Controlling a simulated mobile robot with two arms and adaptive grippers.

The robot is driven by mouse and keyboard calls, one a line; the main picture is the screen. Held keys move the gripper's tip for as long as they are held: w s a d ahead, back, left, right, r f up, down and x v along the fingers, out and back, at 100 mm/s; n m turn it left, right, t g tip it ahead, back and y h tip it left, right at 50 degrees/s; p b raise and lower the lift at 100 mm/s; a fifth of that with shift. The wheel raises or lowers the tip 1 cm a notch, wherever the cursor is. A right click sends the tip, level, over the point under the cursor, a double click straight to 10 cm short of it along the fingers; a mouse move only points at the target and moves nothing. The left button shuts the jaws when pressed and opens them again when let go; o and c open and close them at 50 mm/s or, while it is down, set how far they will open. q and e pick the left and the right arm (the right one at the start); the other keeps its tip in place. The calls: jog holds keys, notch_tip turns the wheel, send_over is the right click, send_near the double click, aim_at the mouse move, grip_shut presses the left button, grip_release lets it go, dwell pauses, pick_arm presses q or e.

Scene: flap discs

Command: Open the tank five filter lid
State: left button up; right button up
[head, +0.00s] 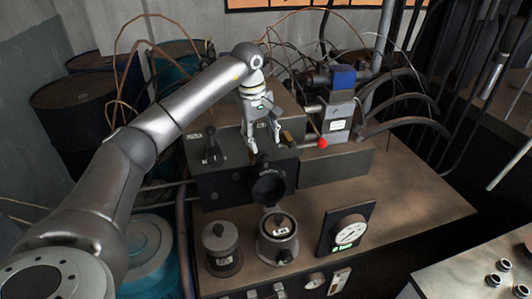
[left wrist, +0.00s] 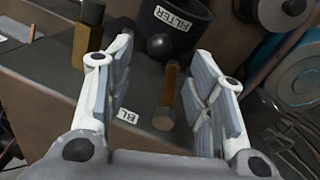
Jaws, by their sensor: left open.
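My left gripper (head: 264,146) is open and points down over the dark machine block (head: 225,187). In the left wrist view its two fingers (left wrist: 165,95) stand apart, with a brownish hexagonal rod (left wrist: 168,92) showing between them; I cannot tell that either finger touches it. Beyond the rod is a dark round part labelled FILTER (left wrist: 180,22), with a dark ball knob (left wrist: 158,45) beside it. In the head view a dark round part (head: 268,188) sits on the block's front, below the gripper, and looks closed or shadowed. No tank number is readable. My right gripper is not in view.
Two lidded canisters (head: 222,248) (head: 278,240) and a pressure gauge (head: 350,232) stand in front of the block. A valve with a blue box (head: 343,78) and a red knob (head: 323,143) is to the right, with hoses behind. The brown tabletop (head: 410,205) at right is clear.

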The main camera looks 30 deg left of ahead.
aim_at(265, 154)
pick_arm(q)
jog(key=f, duration=0.2)
jog(key=f+p, duration=0.1)
jog(key=f, duration=0.1)
jog(key=w+f, duration=0.1)
jog(key=f, duration=0.2)
jog(key=shift+d, duration=0.2)
grip_shut()
